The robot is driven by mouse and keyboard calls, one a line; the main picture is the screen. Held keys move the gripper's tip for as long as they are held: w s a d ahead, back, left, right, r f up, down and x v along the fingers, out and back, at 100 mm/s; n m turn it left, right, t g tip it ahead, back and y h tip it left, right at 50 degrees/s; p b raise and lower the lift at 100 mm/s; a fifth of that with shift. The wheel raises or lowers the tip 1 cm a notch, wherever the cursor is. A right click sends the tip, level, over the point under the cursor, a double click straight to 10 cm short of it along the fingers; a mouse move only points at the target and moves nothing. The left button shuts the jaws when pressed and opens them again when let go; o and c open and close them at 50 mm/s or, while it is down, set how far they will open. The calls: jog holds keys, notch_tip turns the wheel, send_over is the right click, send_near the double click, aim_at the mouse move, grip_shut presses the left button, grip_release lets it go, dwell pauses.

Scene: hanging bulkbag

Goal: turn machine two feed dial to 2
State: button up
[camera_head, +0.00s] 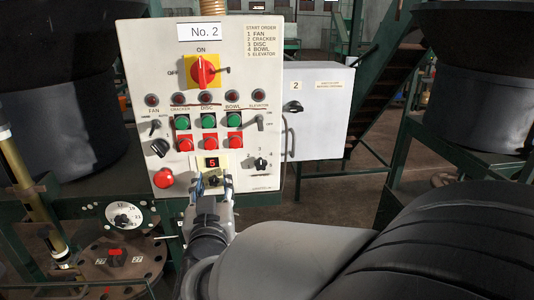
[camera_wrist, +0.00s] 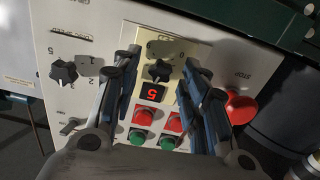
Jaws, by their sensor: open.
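The white No. 2 control panel (camera_head: 222,60) faces me in the head view. Low on it, a cream plate carries a red display (camera_head: 211,162) reading 5 and a small black knob (camera_head: 214,180) below it. In the wrist view, turned nearly upside down, the black knob (camera_wrist: 157,71) and the display (camera_wrist: 152,91) show clearly. The plate's lettering is hard to read; I take this knob as the feed dial. My gripper (camera_head: 213,186) is open at the plate. In the wrist view its fingers (camera_wrist: 160,68) stand on either side of the knob, apparently apart from it.
Another black knob (camera_head: 261,163) with numbers around it sits right of the plate. A red stop button (camera_head: 163,178) sits left of it. Green and red buttons (camera_head: 208,121) are above. A grey box (camera_head: 318,110) marked 2 stands to the right.

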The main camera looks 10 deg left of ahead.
jog(key=shift+c, duration=0.5)
grip_shut()
jog(key=shift+n, duration=0.3)
jog(key=n+p, duration=0.3)
jog(key=shift+r, duration=0.1)
jog(key=n+p, duration=0.2)
jog(key=n, duration=0.3)
jog(key=n+p, duration=0.3)
jog(key=n, duration=0.1)
jog(key=shift+a, duration=0.1)
jog(key=n+p, duration=0.2)
jog(key=n, duration=0.3)
jog(key=shift+p, duration=0.3)
